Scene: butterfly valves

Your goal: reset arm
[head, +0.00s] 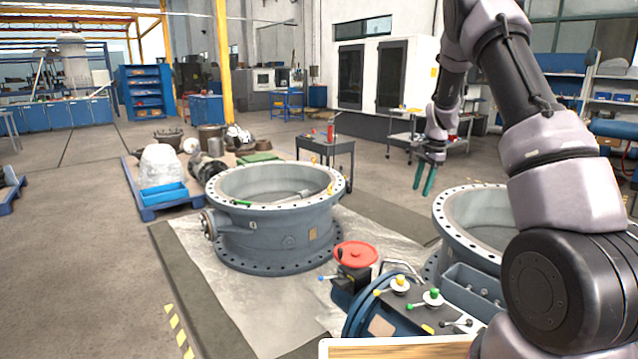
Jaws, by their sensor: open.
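My gripper (424,179) hangs at the end of my raised arm, right of the picture's middle, with its teal fingers pointing down. The fingers stand apart with nothing between them. It is above the floor gap between two large grey butterfly valve bodies. The left valve body (285,243) stands on a plastic sheet, with a ring of bolt holes on its flange. The right valve body (450,220) is partly hidden behind my arm. The gripper appears apart from both.
A red handwheel (356,255) and a panel with coloured knobs (399,284) stand in front. A dark cart (327,150) is behind the left valve. A blue pallet (150,207) with parts lies at left. The floor at far left is mostly clear.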

